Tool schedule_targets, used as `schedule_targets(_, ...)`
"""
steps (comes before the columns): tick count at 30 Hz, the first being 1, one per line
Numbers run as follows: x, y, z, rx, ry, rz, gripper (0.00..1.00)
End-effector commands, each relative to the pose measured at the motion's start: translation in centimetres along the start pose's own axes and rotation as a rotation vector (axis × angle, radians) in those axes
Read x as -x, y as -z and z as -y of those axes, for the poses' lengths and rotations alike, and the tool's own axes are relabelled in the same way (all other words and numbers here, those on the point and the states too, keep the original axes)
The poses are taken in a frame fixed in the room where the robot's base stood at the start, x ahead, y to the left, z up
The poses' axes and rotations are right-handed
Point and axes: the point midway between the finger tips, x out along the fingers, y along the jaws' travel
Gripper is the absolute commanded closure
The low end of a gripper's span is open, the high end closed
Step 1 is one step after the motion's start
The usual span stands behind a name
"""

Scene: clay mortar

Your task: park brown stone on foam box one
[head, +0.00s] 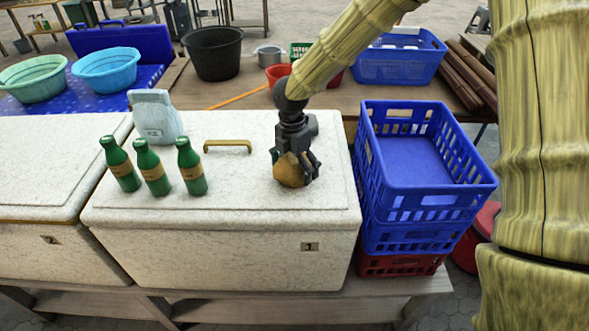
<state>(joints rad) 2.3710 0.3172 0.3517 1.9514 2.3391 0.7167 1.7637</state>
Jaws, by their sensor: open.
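The brown stone (288,174) rests on the white lid of foam box one (240,237), toward the right part of the lid. The box carries a small "1" plate on its front. My gripper (295,172) points down over the stone with its fingers around it. The gripper is open; whether any finger touches the stone I cannot tell. The gripper hides the stone's top and part of its right side.
Several green bottles (152,168), a brass handle (228,147) and a pale blue scale-like object (155,117) are on the same lid. Blue crates (425,197) stand close to the right. Foam box two (45,240) stands left. The lid's front right is clear.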

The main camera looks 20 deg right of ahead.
Motion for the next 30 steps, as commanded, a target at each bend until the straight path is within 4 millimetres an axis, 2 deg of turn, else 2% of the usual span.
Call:
schedule_targets(5,2.2,0.0,-0.1,0.001,-0.004,0.001,0.06)
schedule_targets(18,9.8,0.0,-0.1,0.000,-0.004,0.001,0.06)
schedule_targets(24,11.3,0.0,0.0,0.000,-0.001,0.001,0.06)
schedule_targets(30,11.7,0.0,0.0,0.000,0.000,0.000,0.06)
